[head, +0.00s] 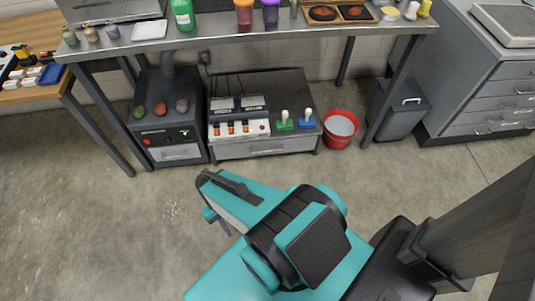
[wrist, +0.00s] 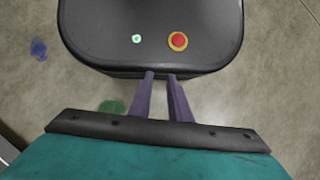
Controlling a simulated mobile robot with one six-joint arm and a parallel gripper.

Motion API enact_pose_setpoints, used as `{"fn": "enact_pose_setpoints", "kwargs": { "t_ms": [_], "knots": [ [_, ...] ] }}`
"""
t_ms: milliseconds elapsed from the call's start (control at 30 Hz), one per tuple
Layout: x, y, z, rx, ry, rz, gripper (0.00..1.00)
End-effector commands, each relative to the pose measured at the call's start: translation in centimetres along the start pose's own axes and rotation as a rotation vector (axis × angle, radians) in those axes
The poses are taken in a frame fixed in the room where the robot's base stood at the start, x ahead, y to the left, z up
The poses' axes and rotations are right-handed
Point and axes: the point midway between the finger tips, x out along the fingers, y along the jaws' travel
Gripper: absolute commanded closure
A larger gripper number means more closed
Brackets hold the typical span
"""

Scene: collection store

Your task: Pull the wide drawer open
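A wide, light-grey drawer front (head: 265,148) with a handle sits in the low unit under the metal bench, below a panel of switches. It looks shut. A narrower drawer front (head: 180,152) is in the black unit to its left. My gripper (head: 224,228) is over the floor in front of the bench, well apart from the wide drawer and partly hidden by my wrist. In the wrist view my gripper (wrist: 161,76) has two purple fingers with a narrow empty gap between them. The drawer does not show in that view.
A red bucket (head: 340,129) stands just right of the low unit, and a dark bin (head: 399,110) beyond it. A grey cabinet (head: 490,85) with several drawers is at the right. Bench legs (head: 105,123) flank the area. The concrete floor (head: 90,220) before the bench is clear.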

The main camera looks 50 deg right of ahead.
Motion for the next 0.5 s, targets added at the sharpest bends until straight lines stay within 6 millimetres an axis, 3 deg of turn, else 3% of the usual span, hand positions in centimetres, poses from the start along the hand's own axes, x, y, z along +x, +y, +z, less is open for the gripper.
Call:
{"fn": "enact_pose_setpoints", "kwargs": {
  "t_ms": [100, 500],
  "knots": [
    [1.8, 0.6, -2.8, 0.071, -0.003, -0.083, 0.83],
    [4.1, 3.8, -11.3, 0.307, 0.008, -0.405, 0.83]
  ]
}}
